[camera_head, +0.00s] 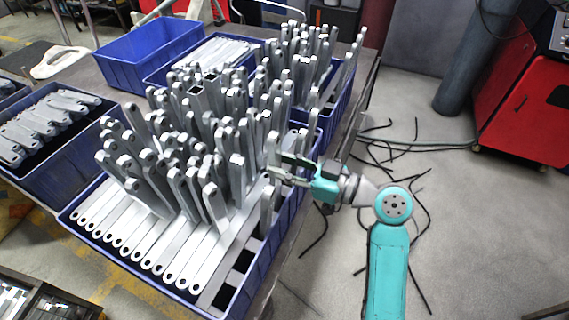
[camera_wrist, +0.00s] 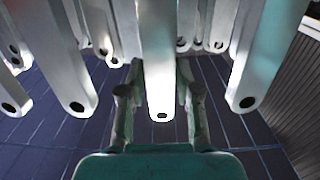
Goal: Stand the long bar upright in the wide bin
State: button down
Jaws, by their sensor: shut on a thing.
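The long bar (camera_head: 273,147) is a pale grey metal bar with a hole near its end. It stands upright between the fingers of my gripper (camera_head: 277,174), at the right side of the wide bin. In the wrist view my gripper (camera_wrist: 160,106) is shut around the bar (camera_wrist: 160,65), whose rounded, holed end faces the camera. The wide bin (camera_head: 283,228) is the large blue one in front, crowded with upright bars and a row of flat-lying bars. The bar's lower end is hidden in the head view.
Upright bars (camera_wrist: 265,45) stand close on both sides of my gripper in the wrist view. An empty blue bin (camera_head: 150,58) is at the back left, and another bin of brackets (camera_head: 60,180) is at the left. Dark gaps (camera_head: 240,262) show at the wide bin's front right.

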jog(key=c, duration=0.7)
grip_release()
jog(key=v, duration=1.2)
jog(key=s+d+f+m+t+h, duration=0.3)
jog(key=s+f+m+h, duration=0.35)
jog(key=f, duration=0.45)
jog(key=s+d+f+m+t+h, duration=0.35)
jog(key=s+f+m+h, duration=0.35)
jog(key=f, duration=0.5)
jog(key=s+d+m+h, duration=0.2)
jog(key=s+d+h, duration=0.1)
jog(key=s, duration=0.9)
jog(key=s+r, duration=0.2)
jog(key=s, duration=0.1)
jog(key=s+r+n+t, duration=0.1)
jog(key=s+r, duration=0.2)
jog(key=s+d+r+t, duration=0.1)
jog(key=s+r, duration=0.1)
jog(key=s, duration=0.1)
jog(key=shift+s+r+n+h, duration=0.25)
jog(key=shift+s, duration=0.05)
